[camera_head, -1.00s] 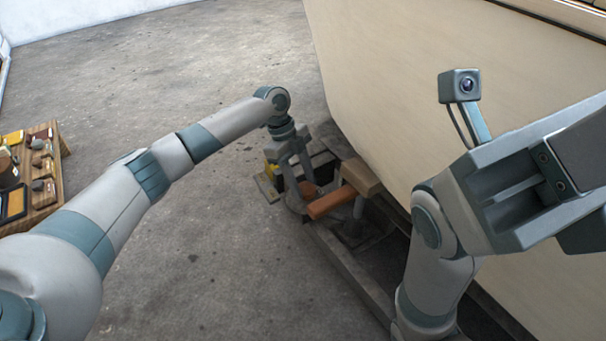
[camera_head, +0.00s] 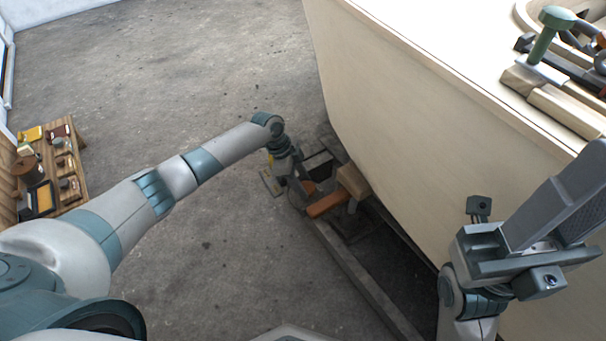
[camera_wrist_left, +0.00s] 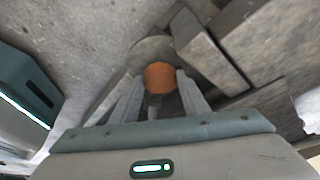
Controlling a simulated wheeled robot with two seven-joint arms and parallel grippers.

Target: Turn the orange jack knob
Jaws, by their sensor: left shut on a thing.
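The round orange jack knob (camera_wrist_left: 158,77) sits between the fingers of my left gripper (camera_wrist_left: 155,90) in the left wrist view. My left gripper is shut on it. In the head view my left gripper (camera_head: 303,190) reaches down to the jack beside the hull's lower edge, and the knob is hidden or too small to pick out there. An orange-brown bar (camera_head: 326,204) lies just right of the fingers. My right gripper (camera_head: 545,235) is at the right, in front of the hull and away from the jack; its opening is unclear.
The plywood hull (camera_head: 430,130) fills the right, with a green-handled tool (camera_head: 546,38) and blocks on top. A wooden block (camera_head: 353,181) stands against its lower side, near a long floor beam (camera_head: 365,280). A table (camera_head: 72,150) with small items stands left. The floor between is open.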

